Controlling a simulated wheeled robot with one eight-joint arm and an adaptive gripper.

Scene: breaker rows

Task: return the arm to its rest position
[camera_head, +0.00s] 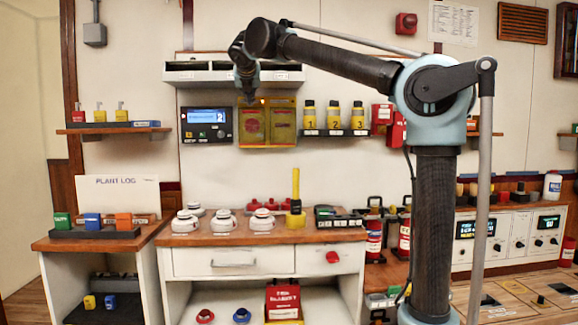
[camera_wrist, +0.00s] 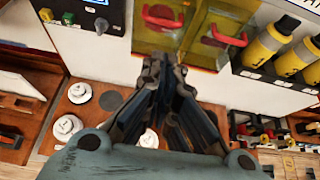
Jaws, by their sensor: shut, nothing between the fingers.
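My arm rises from the right of the head view, bends at a pale blue joint and reaches left across the top of the scene. My gripper (camera_head: 248,96) hangs at its end, pointing down, in front of the yellow wall boxes (camera_head: 267,142). In the wrist view my gripper (camera_wrist: 162,62) has its dark fingers together with nothing held. Beyond the fingertips the yellow boxes (camera_wrist: 209,58) show two red handles (camera_wrist: 224,36). I cannot tell the exact gap between fingertips and boxes.
A wooden-topped counter (camera_head: 340,236) below holds white round pieces (camera_head: 187,222) and a yellow upright piece (camera_head: 295,190). Yellow bottles (camera_head: 334,114) stand right. A white shelf (camera_head: 205,73) is above.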

